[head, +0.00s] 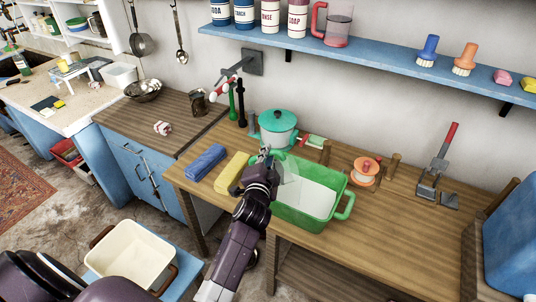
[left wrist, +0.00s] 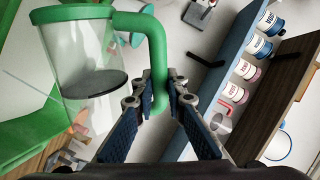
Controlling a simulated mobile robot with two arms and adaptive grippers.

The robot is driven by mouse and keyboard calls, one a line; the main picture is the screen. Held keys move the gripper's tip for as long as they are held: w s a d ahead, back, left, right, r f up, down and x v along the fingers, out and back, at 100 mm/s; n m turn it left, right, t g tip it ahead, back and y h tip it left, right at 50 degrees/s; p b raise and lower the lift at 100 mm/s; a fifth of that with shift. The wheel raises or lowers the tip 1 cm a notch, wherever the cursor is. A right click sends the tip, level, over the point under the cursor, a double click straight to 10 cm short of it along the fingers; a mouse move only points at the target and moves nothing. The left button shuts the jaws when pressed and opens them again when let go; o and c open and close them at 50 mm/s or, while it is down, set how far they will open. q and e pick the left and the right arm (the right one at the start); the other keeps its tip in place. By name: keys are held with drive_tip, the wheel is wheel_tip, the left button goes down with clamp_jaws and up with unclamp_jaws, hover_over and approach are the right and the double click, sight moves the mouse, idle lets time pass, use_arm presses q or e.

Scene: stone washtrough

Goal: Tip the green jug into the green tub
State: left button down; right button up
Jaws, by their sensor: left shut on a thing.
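The green jug has a clear body, a green rim and a green handle (left wrist: 157,60). It fills the upper left of the left wrist view, with a dark grey disc showing inside whose nature I cannot tell. My left gripper (head: 265,156) is shut on the handle, one finger on each side. In the head view the jug (head: 290,172) shows faintly beside the gripper, over the left back part of the green tub (head: 343,205). The tub stands on the wooden counter and has a pale inside. My right gripper is not in view.
A yellow block (head: 232,172) and a blue one (head: 206,162) lie left of the tub. A teal-lidded pot (head: 277,128) stands behind it, and an orange-and-white item (head: 366,168) to its right. A blue shelf (head: 370,62) runs above. The counter's right front is clear.

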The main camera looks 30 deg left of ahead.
sight(281, 157)
use_arm(q)
drive_tip(key=shift+d, duration=0.1)
idle(0.4)
drive_tip(key=shift+w+d+f+m+b, duration=0.15)
drive_tip(key=shift+w+d+m, duration=0.1)
drive_tip(key=shift+d+m, duration=0.2)
drive_tip(key=shift+w+d+f+m+b, duration=0.1)
drive_tip(key=shift+w+d+m+b, duration=0.1)
drive_tip(key=shift+d+m, duration=0.25)
drive_tip(key=shift+a, duration=0.1)
idle(0.7)
drive_tip(key=shift+w+d+m+g+y, duration=0.15)
drive_tip(key=shift+w+d+m+y, duration=0.1)
drive_tip(key=shift+d+m, duration=0.2)
drive_tip(key=shift+w+d+m+g+y, duration=0.15)
drive_tip(key=shift+d+m+y, duration=0.15)
drive_tip(key=shift+d, duration=0.25)
